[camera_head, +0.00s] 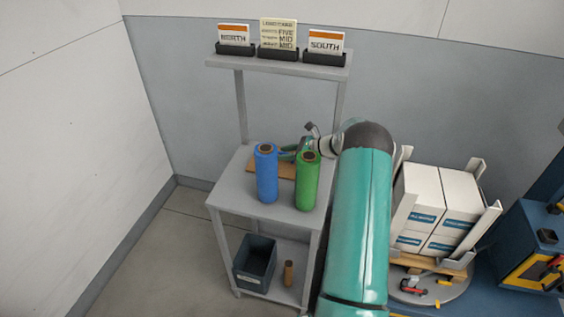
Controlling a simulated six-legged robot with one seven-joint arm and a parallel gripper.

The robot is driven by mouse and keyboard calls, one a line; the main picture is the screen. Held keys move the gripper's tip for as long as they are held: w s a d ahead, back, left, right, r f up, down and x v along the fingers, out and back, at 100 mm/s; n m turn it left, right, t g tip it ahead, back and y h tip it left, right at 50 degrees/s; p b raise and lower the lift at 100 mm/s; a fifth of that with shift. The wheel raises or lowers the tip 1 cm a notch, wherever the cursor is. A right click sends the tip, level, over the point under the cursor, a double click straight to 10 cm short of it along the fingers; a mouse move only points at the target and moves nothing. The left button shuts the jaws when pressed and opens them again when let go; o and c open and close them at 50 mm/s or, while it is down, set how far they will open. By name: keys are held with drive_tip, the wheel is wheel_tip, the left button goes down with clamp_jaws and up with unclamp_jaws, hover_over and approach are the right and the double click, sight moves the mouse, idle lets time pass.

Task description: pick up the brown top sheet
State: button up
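A flat brown sheet (285,172) lies on the grey table top (238,184), partly hidden behind a blue roll (266,178) and a green roll (307,184). I take it to be the brown top sheet. My arm reaches across from the lower right, and its far end bends left behind the green roll. My gripper (287,154) appears to be near the sheet's back edge, between the tops of the rolls. Its fingers are mostly hidden and small, so I cannot tell whether they are open, shut or touching the sheet.
Both rolls stand upright in front of the sheet. A raised shelf (280,62) holds NORTH and SOUTH cards and a middle sign. A dark bin (255,262) and a brown cylinder (289,273) stand on the lower shelf. White boxes (420,196) are stacked on a pallet at right.

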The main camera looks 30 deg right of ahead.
drive_tip(key=shift+x, duration=0.9)
clamp_jaws()
